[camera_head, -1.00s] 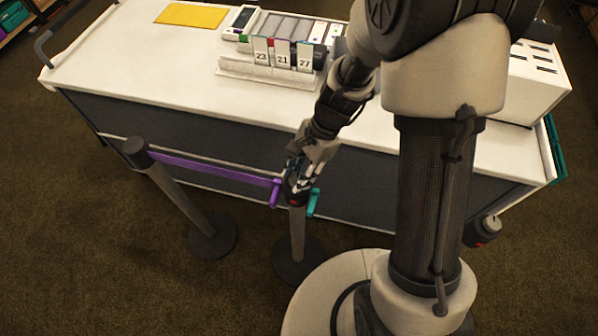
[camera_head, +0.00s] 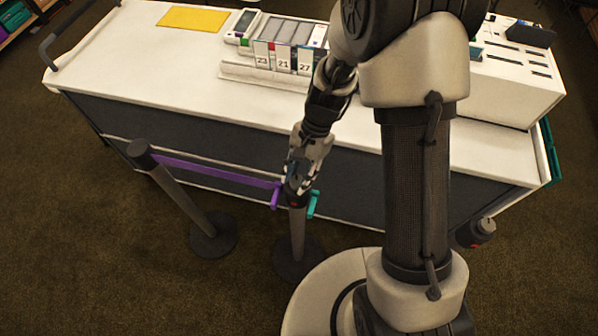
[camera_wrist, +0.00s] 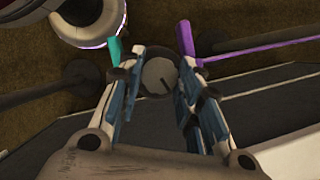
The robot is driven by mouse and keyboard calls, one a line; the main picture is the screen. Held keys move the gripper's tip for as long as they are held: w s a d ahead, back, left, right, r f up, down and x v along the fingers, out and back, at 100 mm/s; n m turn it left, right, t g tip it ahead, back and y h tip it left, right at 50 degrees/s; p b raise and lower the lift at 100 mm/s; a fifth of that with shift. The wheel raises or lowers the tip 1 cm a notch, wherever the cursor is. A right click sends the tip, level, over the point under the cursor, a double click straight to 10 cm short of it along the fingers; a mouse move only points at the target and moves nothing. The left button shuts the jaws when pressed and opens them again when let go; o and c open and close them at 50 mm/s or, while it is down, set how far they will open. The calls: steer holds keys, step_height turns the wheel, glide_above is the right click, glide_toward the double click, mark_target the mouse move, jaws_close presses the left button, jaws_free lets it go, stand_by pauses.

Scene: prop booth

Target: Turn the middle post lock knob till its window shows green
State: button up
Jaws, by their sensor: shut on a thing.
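The middle post (camera_head: 298,230) stands upright in front of the cart, with a dark head at its top. My gripper (camera_head: 298,188) comes down onto that head from above. In the wrist view my gripper (camera_wrist: 158,76) has its fingers on both sides of the round grey knob (camera_wrist: 158,74), shut on it. A dark pointer line shows on the knob's face, slanting toward the lower right of the picture. A small reddish spot shows on the post head in the head view; the window is too small to read surely. The fingers hide part of the head.
A purple belt (camera_head: 215,171) runs from the left post (camera_head: 172,190) to the middle post. A teal arm (camera_head: 313,204) sticks out at the middle post's right side. Another post head (camera_head: 482,228) is at the right. The white-topped cart (camera_head: 130,65) stands close behind.

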steer(key=n+h+p, duration=0.1)
steer(key=n, duration=0.2)
steer(key=n+g+h+p, duration=0.1)
steer(key=n, duration=0.2)
steer(key=shift+w+a+r+n+p, duration=0.1)
steer(key=shift+a+n+p, duration=0.1)
steer(key=shift+n+p, duration=0.15)
steer(key=n+h, duration=0.1)
steer(key=n, duration=0.2)
steer(key=n+h+p, duration=0.1)
steer(key=n, duration=0.2)
steer(key=shift+a+h, duration=0.15)
steer(key=shift+h, duration=0.15)
steer(key=o, duration=1)
steer(key=shift+v, duration=5.95)
